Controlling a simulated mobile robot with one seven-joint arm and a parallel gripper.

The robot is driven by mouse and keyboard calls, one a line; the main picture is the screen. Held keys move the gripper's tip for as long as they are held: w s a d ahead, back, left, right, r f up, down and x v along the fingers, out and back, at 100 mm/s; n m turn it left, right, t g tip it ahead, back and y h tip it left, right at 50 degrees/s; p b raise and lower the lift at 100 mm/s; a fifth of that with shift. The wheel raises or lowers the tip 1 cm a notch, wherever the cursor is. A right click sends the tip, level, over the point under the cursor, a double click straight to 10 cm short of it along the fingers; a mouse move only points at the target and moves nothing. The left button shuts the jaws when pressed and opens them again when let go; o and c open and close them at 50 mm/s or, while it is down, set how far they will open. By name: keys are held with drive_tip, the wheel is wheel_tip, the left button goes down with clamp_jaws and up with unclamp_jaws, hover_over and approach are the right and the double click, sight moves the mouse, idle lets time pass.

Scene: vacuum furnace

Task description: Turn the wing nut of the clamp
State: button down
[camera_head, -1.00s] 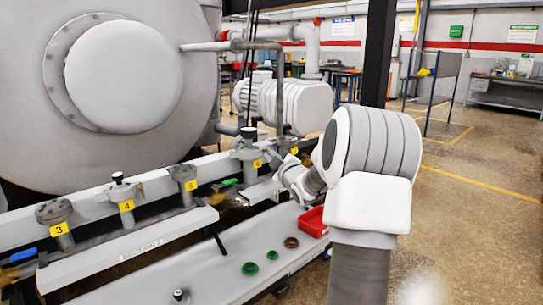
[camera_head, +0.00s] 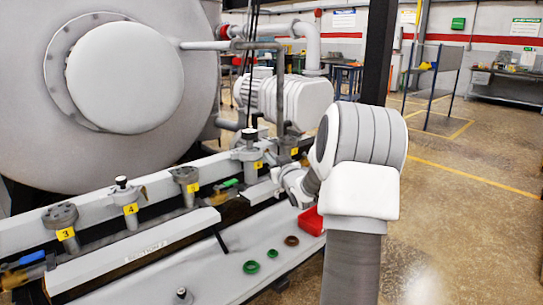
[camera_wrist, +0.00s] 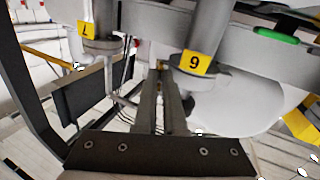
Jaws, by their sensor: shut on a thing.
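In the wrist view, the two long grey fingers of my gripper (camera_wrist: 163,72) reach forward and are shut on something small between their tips. A small brass-coloured bit shows at the tips, but the wing nut's shape is mostly hidden by the fingers. The tips are beside the grey port with a yellow number tag (camera_wrist: 196,64), just left of that tag. In the head view my wrist is low, beside the port with the matching yellow tag (camera_head: 258,165). The gripper tips and the clamp cannot be made out there.
Ports with tags 3 (camera_head: 65,234) and 4 (camera_head: 130,209) stand along the grey rail to the left. A red bin (camera_head: 311,222), a green ring (camera_head: 251,267) and a brown ring (camera_head: 291,240) are on the shelf below. The large vessel (camera_head: 190,110) stands behind. Open floor is at right.

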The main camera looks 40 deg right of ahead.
drive_tip(key=shift+m, duration=0.7)
drive_tip(key=c, duration=1)
unclamp_jaws()
drive_tip(key=shift+f+n+b, duration=0.15)
drive_tip(key=shift+n+b, duration=0.35)
drive_tip(key=shift+n, duration=0.7)
drive_tip(key=n+b, duration=0.1)
drive_tip(key=n, duration=0.3)
drive_tip(key=n+b, duration=0.2)
drive_tip(key=n, duration=0.4)
drive_tip(key=shift+d+n, duration=0.15)
drive_tip(key=shift+n, duration=0.25)
drive_tip(key=p+v, duration=0.2)
drive_tip(key=v, duration=1.5)
drive_tip(key=shift+s, duration=0.25)
